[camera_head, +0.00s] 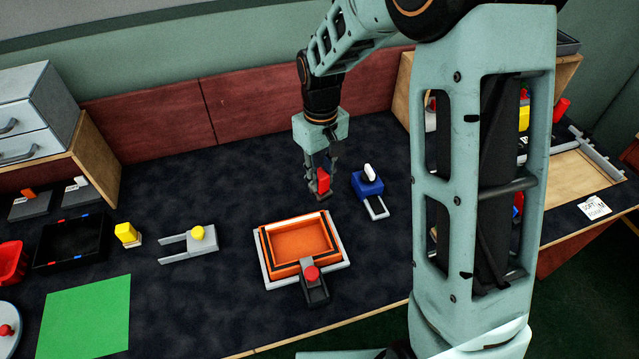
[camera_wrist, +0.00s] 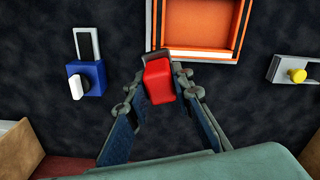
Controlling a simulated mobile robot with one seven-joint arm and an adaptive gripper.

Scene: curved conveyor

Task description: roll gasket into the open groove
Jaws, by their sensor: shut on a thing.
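My gripper (camera_head: 321,176) is shut on a red block (camera_head: 323,183) with a grey piece at its end, just behind the orange tray. In the wrist view the red block (camera_wrist: 159,82) sits between the two fingers (camera_wrist: 158,72). The orange tray (camera_head: 268,258) lies on a white base plate (camera_head: 343,243). A dark line, perhaps the groove or gasket, runs along the tray rim; it also shows on the tray in the wrist view (camera_wrist: 236,30). I cannot tell gasket from groove. A dark tool with a red knob (camera_head: 312,274) overlaps the tray's front edge.
A blue block with a white knob (camera_head: 368,184) stands right of my gripper. A grey fork-shaped piece with a yellow knob (camera_head: 190,243) lies left of the tray. A green mat (camera_head: 88,317) and black bin (camera_head: 70,242) are further left. Dark table between is clear.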

